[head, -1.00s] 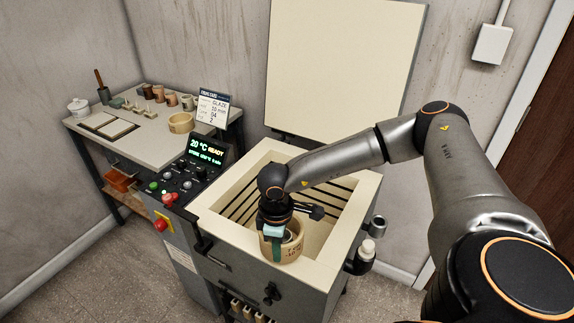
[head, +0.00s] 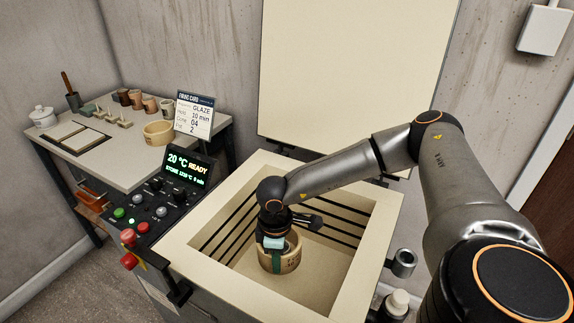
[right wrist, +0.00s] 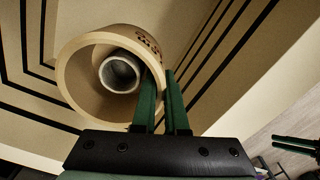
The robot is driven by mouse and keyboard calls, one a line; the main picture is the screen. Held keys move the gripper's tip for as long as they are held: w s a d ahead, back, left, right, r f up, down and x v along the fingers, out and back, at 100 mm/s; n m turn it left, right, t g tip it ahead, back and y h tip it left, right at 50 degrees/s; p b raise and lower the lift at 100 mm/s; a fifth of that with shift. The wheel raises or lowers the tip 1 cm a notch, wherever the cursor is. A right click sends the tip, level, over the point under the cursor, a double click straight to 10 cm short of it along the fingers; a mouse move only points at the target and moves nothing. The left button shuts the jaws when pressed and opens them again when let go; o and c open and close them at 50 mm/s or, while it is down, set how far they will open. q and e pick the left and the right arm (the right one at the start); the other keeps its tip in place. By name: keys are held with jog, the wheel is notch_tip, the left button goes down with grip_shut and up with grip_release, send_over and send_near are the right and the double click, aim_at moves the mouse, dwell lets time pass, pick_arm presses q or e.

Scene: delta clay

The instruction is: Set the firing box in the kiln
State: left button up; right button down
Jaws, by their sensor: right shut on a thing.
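The firing box (head: 290,263) is a round, open, beige tub with dark markings on its side. My right gripper (head: 274,254) is shut on its wall from above, and the green fingers (right wrist: 163,95) pinch the rim in the right wrist view. A small grey cup (right wrist: 119,72) sits inside the box (right wrist: 75,75). The kiln (head: 190,262) is open at the top, with a cream rim and dark grooves along its inner walls. The box is upright inside the chamber, near the front wall. I cannot tell whether it touches the floor.
The raised kiln lid (head: 355,70) stands behind the opening. A control panel (head: 150,205) with a lit display (head: 186,169) is left of the kiln. A worktable (head: 105,172) holds pots and another beige ring (head: 158,133). The chamber's right side is clear.

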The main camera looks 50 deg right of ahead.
pick_arm(q)
notch_tip(320, 180, down, 7)
jog(key=w+d+b, duration=0.2)
jog(key=w+b, duration=0.1)
jog(key=b, duration=0.6)
pick_arm(e)
jog(key=f+b, duration=0.1)
jog(key=f, duration=1)
jog(key=w+f+b, duration=0.1)
jog(key=f, duration=0.4)
jog(key=shift+d+f+b, duration=0.3)
jog(key=shift+f+b, duration=0.05)
jog(key=shift+f, duration=0.05)
notch_tip(320, 180, down, 4)
jog(key=shift+r+b, duration=0.2)
jog(key=shift+b, duration=0.45)
pick_arm(q)
jog(key=w+r+m+t+h, duration=0.2)
jog(key=r+t, duration=0.3)
jog(key=r, duration=0.6)
jog(key=w+r+m+t+h, duration=0.2)
jog(key=r+t, duration=0.3)
jog(key=r, duration=0.6)
jog(key=shift+w+d+h, duration=0.15)
jog(key=shift+h, duration=0.15)
pick_arm(e)
jog(key=shift+f, duration=0.1)
